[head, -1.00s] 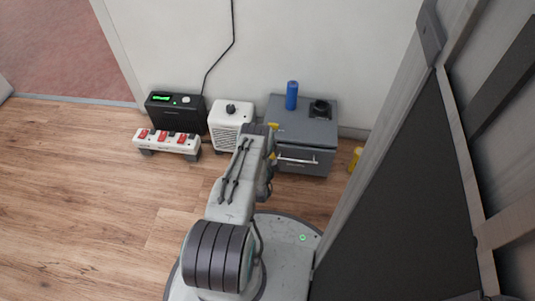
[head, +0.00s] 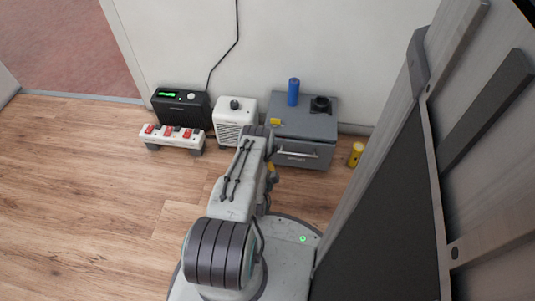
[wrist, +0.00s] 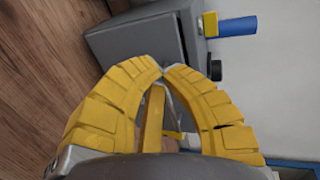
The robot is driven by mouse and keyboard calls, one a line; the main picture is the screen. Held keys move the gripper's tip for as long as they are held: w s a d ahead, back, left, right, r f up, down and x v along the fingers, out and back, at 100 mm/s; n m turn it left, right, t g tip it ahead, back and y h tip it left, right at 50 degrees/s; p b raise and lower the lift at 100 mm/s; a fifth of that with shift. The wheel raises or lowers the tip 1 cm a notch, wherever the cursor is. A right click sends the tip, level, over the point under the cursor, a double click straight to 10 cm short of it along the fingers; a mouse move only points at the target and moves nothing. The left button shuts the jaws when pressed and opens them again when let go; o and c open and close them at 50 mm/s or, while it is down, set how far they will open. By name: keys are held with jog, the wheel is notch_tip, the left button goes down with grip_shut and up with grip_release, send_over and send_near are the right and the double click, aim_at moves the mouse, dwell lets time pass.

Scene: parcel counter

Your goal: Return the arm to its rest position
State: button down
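My arm reaches forward from my base in the head view. Its end is bent down in front of the grey box, and my gripper is mostly hidden behind it, with only a bit of yellow showing. In the wrist view my gripper (wrist: 166,70) has its two yellow fingers drawn together, tips touching or almost touching. I see nothing held at the tips. A yellow bar shows between the fingers; I cannot tell what it is. The grey box (head: 305,155) is close by and also shows in the wrist view (wrist: 140,47).
On the grey box stand a blue cylinder (head: 293,92), a black round part (head: 320,104) and a small yellow block (head: 275,121). A white unit (head: 235,119), black device (head: 181,107) and power strip (head: 172,136) stand left. A yellow cylinder (head: 355,154) is right, near a dark panel (head: 385,220).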

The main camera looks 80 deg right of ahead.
jog(key=shift+p+v, duration=0.4)
jog(key=shift+v, duration=0.95)
